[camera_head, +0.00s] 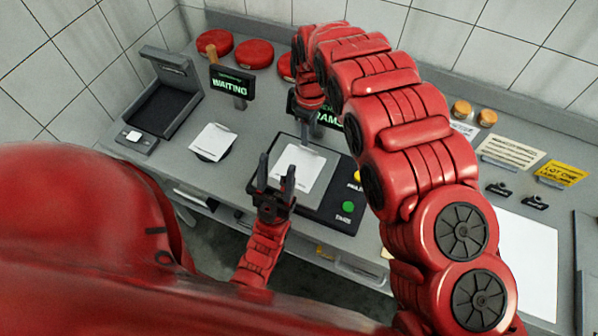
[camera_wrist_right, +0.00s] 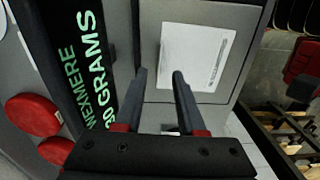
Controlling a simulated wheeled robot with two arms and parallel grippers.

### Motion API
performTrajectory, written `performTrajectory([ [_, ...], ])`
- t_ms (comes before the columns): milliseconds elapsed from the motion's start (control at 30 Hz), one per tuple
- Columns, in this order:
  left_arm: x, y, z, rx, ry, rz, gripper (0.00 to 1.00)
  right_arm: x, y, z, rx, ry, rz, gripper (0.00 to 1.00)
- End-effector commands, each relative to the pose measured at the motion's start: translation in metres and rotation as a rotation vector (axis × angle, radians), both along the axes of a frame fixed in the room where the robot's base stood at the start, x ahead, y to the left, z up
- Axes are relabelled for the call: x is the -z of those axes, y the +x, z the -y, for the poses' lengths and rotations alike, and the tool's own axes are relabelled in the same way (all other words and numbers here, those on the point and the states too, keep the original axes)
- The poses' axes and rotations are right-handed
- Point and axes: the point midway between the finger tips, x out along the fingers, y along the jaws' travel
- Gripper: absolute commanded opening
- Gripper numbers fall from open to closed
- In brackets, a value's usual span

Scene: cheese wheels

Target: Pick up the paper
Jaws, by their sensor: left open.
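A white sheet of paper (camera_head: 297,170) lies flat on the black scale (camera_head: 328,203) in the head view. In the right wrist view a paper (camera_wrist_right: 195,55) with small print along one edge lies beyond the fingertips. A second paper (camera_head: 212,142) lies on a dark round plate to the left. My left gripper (camera_head: 276,163) is open, fingers up, in front of the scale and overlapping the paper's left edge in the picture. My right gripper (camera_wrist_right: 160,72) is open with nothing between its fingers, pointing toward the paper. In the head view it is partly hidden beside the display.
A display (camera_wrist_right: 85,60) reading grams stands behind the scale. A "WAITING" sign (camera_head: 231,83), an open black box (camera_head: 170,95) and red cheese wheels (camera_head: 254,54) are at the left and back. Small jars (camera_head: 462,109) and label cards (camera_head: 513,152) lie right.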

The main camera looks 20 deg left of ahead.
Motion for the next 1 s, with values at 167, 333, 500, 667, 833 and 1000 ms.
performTrajectory([
  [167,0.005,0.0,0.0,0.0,0.0,0.0,0.5,0.011,0.0,0.0,-0.001,-0.001,0.0,0.39],
  [333,-0.01,0.0,0.0,0.0,0.0,0.001,0.5,0.018,0.0,-0.001,-0.001,-0.002,-0.002,0.39],
  [500,-0.026,0.0,0.0,0.0,0.0,0.001,0.5,0.038,0.0,-0.001,-0.001,-0.002,-0.002,0.39],
  [667,-0.03,0.0,0.0,0.0,0.0,0.001,0.5,0.054,0.001,-0.002,-0.001,0.0,0.001,0.39],
  [833,-0.032,0.0,0.0,0.0,0.0,0.0,0.5,0.062,0.002,-0.002,0.0,0.0,0.001,0.39],
  [1000,-0.031,0.0,0.0,0.0,0.0,0.001,0.5,0.062,0.002,-0.002,0.0,0.0,0.002,0.39],
])
